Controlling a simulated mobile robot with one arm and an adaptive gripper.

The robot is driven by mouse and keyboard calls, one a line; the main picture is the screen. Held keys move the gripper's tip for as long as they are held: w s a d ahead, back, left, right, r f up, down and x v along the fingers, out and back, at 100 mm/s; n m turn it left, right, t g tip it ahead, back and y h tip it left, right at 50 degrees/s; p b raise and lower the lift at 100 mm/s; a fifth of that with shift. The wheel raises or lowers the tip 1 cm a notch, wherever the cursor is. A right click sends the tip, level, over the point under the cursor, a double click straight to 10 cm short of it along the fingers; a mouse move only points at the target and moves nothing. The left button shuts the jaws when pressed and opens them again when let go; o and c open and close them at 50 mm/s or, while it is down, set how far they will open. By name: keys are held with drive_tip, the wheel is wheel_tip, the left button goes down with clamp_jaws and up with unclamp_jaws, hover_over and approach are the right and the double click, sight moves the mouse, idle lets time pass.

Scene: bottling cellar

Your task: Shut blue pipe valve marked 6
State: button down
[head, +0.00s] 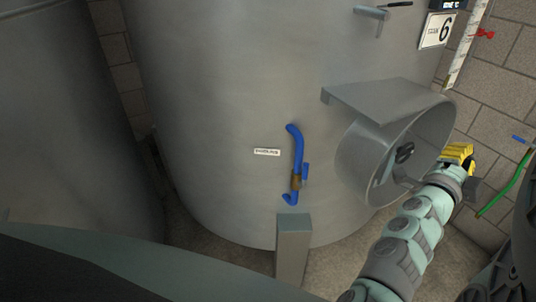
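A blue pipe (298,148) runs down the front of a large grey steel tank (230,90). A brass-coloured valve (295,182) sits low on the pipe. Its small blue lever (306,172) points up, roughly along the pipe. A plate with a black 6 (437,31) is at the tank's upper right. My gripper (459,154), with yellow parts, is at the right, beside the round steel manway, well away from the valve. Its fingertips are small and partly hidden, so I cannot tell whether it is open.
The open-fronted round manway (428,125) with a flat plate above juts out between my gripper and the valve. A grey post (293,245) stands below the pipe. A second tank (60,120) is at the left. A green pipe (505,187) is at the right wall.

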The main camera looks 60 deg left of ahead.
sight(303, 174)
drive_tip(key=s+a+f+n+g+y+b, duration=0.2)
drive_tip(key=s+a+f+g+y+b, duration=0.2)
drive_tip(key=a+f+b, duration=0.6)
drive_tip(key=s+a+f+n+g+y+b, duration=0.2)
drive_tip(key=s+a+f+g+y+b, duration=0.3)
drive_tip(key=a+f+b, duration=0.5)
wheel_tip(303, 174, down, 3)
drive_tip(key=s+y, duration=0.2)
drive_tip(key=y, duration=0.1)
drive_tip(key=shift+a+g, duration=0.3)
drive_tip(key=shift+w, duration=0.1)
drive_tip(key=x, duration=1)
drive_tip(key=shift+s+a, duration=0.3)
drive_tip(key=shift+s, duration=0.7)
drive_tip(key=shift+s+a, duration=0.25)
drive_tip(key=shift+s, duration=0.75)
drive_tip(key=shift+s+f+b, duration=0.1)
drive_tip(key=shift+f+b, duration=0.1)
drive_tip(key=shift+b, duration=0.3)
drive_tip(key=shift+s+r+n+b, duration=0.15)
drive_tip(key=shift+s+n+b, duration=0.05)
drive_tip(key=shift+n+b, duration=0.35)
